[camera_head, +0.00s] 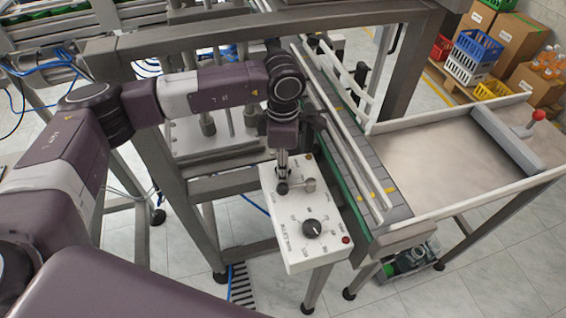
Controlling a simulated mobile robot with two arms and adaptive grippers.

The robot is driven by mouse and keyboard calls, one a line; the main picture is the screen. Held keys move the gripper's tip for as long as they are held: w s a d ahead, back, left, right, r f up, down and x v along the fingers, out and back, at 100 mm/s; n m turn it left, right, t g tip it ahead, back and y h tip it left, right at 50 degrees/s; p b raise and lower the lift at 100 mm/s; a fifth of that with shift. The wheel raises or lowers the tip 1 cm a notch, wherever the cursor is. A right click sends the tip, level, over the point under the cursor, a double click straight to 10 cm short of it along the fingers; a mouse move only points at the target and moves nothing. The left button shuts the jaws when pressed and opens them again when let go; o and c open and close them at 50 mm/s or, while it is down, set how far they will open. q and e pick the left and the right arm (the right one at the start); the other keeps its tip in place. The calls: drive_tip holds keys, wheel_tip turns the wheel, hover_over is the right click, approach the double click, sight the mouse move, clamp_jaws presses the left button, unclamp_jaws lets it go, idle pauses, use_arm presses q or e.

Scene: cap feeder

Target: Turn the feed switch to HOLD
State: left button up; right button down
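A white control box (290,255) stands in the middle on a post beside the conveyor. On its top is a round black knob (312,228) with small printed labels around it, too small to read for certain. A grey metal switch or knob (310,185) sits farther up the same panel. My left gripper (283,188) points down over the far part of the panel, just left of the grey one and apart from the black knob. Its fingers are small and dark, and I cannot tell whether they are open or touch anything. My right gripper is out of view.
A white-walled table (450,170) stands farther right. A steel frame (180,200) rises behind and left.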

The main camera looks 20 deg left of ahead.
use_arm(q)
drive_tip(key=shift+s, duration=0.1)
drive_tip(key=c, duration=0.9)
drive_tip(key=shift+f+n+b, duration=0.15)
drive_tip(key=shift+n+b, duration=0.35)
drive_tip(key=shift+b, duration=0.3)
drive_tip(key=n+b, duration=0.7)
drive_tip(key=shift+n, duration=0.3)
drive_tip(key=shift+r+n+b, duration=0.2)
drive_tip(key=shift+n+b, duration=0.65)
drive_tip(key=shift+n, duration=0.75)
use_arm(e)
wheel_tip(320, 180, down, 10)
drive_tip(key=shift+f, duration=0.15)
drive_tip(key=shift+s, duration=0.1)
use_arm(q)
drive_tip(key=o, duration=0.9)
